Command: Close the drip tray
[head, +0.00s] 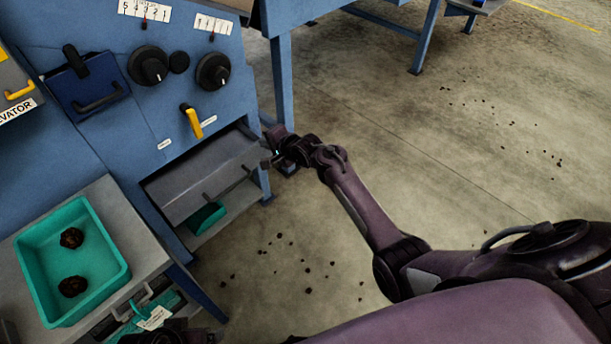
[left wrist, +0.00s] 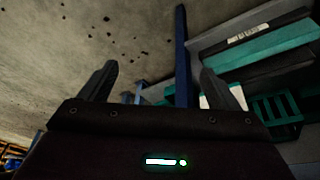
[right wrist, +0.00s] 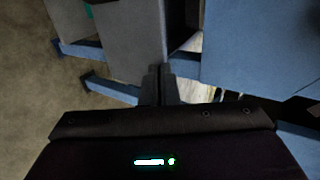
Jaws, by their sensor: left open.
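The drip tray (head: 205,182) is a grey drawer low in the blue machine, with a dark bar handle on its front. It stands out from its opening, and its inside shows behind the front. My right gripper (head: 274,156) is at the tray's right end, its fingers together. In the right wrist view the fingertips (right wrist: 161,72) are close to a grey panel (right wrist: 130,30), probably the tray front; I cannot tell whether they touch it. My left gripper (left wrist: 155,80) is open and empty, away from the tray; only dark parts of it show at the head view's bottom edge.
A teal bin (head: 120,262) with two dark lumps stands on a grey table at left. A teal object (head: 207,217) lies below the tray. Knobs (head: 148,66) and a yellow handle (head: 193,122) are above. Dark crumbs lie on the open floor at right.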

